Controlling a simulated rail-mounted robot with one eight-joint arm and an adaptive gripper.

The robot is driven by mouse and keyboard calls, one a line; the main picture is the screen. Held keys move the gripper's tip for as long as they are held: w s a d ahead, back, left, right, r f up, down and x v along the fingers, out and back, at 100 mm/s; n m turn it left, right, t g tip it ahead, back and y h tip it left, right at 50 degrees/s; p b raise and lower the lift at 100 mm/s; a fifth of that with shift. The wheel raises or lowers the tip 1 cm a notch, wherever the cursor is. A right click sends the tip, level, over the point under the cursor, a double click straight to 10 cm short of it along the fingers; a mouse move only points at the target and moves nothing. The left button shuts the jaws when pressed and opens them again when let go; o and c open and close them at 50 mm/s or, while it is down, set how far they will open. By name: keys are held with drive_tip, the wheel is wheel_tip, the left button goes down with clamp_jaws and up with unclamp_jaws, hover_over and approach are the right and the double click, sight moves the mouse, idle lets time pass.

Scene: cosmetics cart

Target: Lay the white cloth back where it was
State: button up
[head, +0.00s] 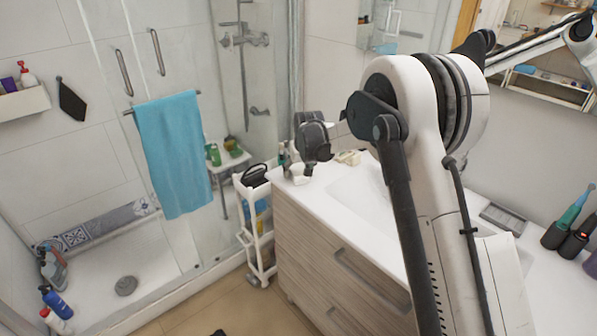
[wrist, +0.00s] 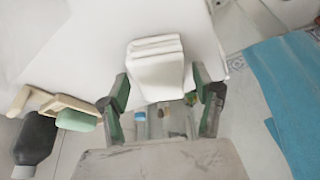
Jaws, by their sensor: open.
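The white cloth (wrist: 157,68) is a small folded stack, seen in the wrist view on the white countertop near its edge. It also shows in the head view as a small white shape (head: 299,174) at the far left corner of the counter. My gripper (wrist: 162,88) is open, with one dark green-padded finger on each side of the cloth's near end. In the head view my gripper (head: 313,152) hangs just above and beside the cloth, partly seen from behind.
A green soap bar (wrist: 80,121) on a wooden holder and a dark bottle (wrist: 36,140) are left of my gripper. A narrow white cart (head: 251,226) stands beside the vanity. A blue towel (head: 172,155) hangs on the shower glass. The sink basin (head: 352,190) is right of the cloth.

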drive_tip(key=v, duration=1.1)
drive_tip(key=shift+r, duration=0.25)
drive_tip(key=shift+s+d+r, duration=0.1)
drive_tip(key=shift+s+d, duration=0.05)
drive_tip(key=shift+s, duration=0.05)
drive_tip(key=s+d+r+m+t, duration=0.1)
drive_tip(key=s+d+r, duration=0.65)
drive_tip(key=s, duration=0.35)
drive_tip(key=s+d+r+m+t, duration=0.1)
drive_tip(key=s+d+r, duration=0.6)
drive_tip(key=s, duration=0.4)
drive_tip(key=s+d+f, duration=0.2)
drive_tip(key=s, duration=0.5)
drive_tip(key=s+d+f+m+h, duration=0.1)
drive_tip(key=s+d+f, duration=0.1)
drive_tip(key=s, duration=0.6)
drive_tip(key=s+d+f+m+t, duration=0.1)
drive_tip(key=s+d+f, duration=0.1)
drive_tip(key=s+d, duration=0.2)
drive_tip(key=s, duration=0.3)
drive_tip(key=shift+s+d+f+h, duration=0.2)
drive_tip(key=shift+s+f+h, duration=0.1)
drive_tip(key=shift+f, duration=0.1)
drive_tip(key=shift+f+b, duration=0.65)
drive_tip(key=shift+b, duration=0.2)
